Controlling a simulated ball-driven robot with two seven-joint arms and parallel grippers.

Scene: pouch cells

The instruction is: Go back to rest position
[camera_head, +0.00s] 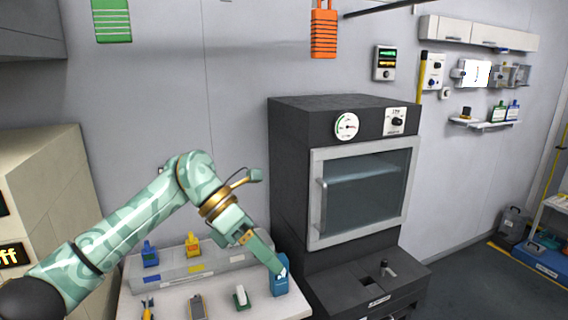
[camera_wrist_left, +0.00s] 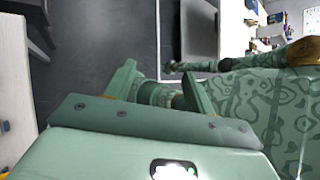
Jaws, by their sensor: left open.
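My left arm comes in from the left in the head view. Its green gripper (camera_head: 277,272) points down and to the right. Its tip overlaps a blue container (camera_head: 280,288) at the right end of the white bench; I cannot tell whether they touch. In the left wrist view the two fingers of the left gripper (camera_wrist_left: 160,88) stand apart. A greenish rounded part shows between them, and I cannot tell whether it is held. My right gripper does not show in the head view.
A dark oven (camera_head: 290,180) with a glass door stands close on the right. A beige cabinet (camera_head: 50,180) is at the left. Floor is open at lower right.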

